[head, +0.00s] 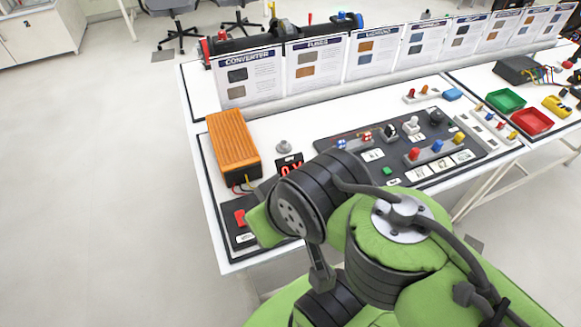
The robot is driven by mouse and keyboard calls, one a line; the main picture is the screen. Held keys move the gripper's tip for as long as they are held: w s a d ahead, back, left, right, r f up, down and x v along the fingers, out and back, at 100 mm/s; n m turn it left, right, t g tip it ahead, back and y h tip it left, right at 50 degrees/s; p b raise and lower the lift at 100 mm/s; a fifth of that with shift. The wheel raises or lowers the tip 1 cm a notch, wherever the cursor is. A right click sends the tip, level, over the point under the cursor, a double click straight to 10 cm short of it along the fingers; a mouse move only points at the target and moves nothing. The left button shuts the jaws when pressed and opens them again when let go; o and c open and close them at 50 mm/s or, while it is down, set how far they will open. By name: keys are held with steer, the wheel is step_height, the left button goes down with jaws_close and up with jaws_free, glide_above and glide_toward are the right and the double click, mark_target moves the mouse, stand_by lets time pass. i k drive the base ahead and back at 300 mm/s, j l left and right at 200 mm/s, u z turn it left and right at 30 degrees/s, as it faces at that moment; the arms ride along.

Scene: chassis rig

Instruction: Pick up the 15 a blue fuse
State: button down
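Several small blue pieces are in the head view, and any of them could be the 15 A blue fuse. One blue piece (437,145) stands between a red one and a yellow one on a grey strip on the dark panel. Another blue piece (489,116) is in a white rack at the right, beside red and yellow ones. A third blue piece (341,143) is at the panel's back left. Ratings are too small to read. My green and black arm covers the table's front middle. I cannot see my gripper's fingers.
An orange ribbed box (233,146) stands at the table's left. The dark panel (330,147) holds blocks and labels. Upright cards (318,62) line the back. A green tray (506,101) and a red tray (532,121) are at the right. The floor at left is clear.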

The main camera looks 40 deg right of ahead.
mark_target(341, 143)
steer(key=z, duration=1.7)
